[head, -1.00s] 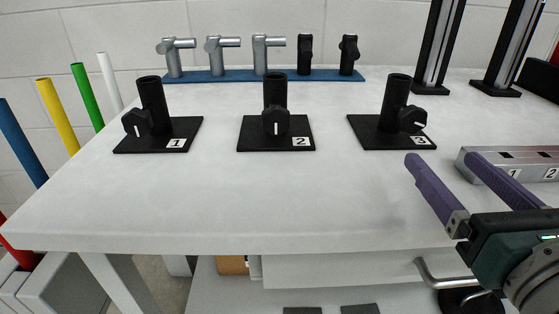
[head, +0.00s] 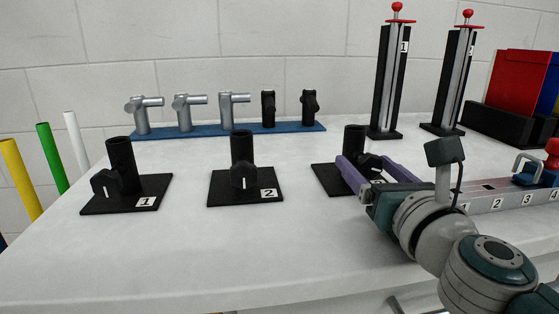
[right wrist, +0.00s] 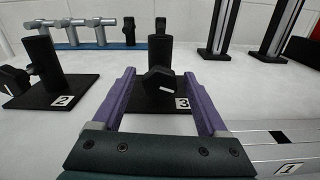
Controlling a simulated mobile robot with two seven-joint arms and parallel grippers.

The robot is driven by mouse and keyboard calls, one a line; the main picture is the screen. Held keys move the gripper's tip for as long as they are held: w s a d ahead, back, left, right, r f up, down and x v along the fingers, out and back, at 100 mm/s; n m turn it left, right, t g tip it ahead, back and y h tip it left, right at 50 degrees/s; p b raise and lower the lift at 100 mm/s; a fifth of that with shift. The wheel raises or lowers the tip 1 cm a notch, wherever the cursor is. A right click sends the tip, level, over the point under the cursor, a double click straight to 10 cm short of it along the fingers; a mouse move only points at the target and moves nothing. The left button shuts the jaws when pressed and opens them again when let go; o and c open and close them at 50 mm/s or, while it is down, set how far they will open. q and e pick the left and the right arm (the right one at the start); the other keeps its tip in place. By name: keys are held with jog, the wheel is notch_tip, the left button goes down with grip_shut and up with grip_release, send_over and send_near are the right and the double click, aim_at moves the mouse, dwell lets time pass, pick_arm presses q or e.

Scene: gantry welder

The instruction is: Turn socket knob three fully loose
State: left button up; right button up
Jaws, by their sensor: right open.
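Socket three is a black upright tube (head: 353,141) on a black plate (head: 325,178) labelled 3, with a black knob (right wrist: 160,82) on its front. The knob has a white line, which looks nearly level in the right wrist view. My right gripper (head: 366,165) is open and empty, with long purple fingers. In the right wrist view (right wrist: 160,80) the fingers stand apart on either side of the knob, with gaps to it. In the head view the fingers and arm partly hide the knob, plate and label. My left gripper is not in view.
Sockets one (head: 122,165) and two (head: 242,150) stand to the left. A blue rack (head: 215,130) with grey and black pieces is behind. Two tall black posts (head: 388,85) stand behind right. A numbered metal rail (head: 500,194) lies right of my gripper. The front table area is clear.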

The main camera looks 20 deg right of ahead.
jog(key=shift+c, duration=0.3)
grip_shut()
dwell(0.4)
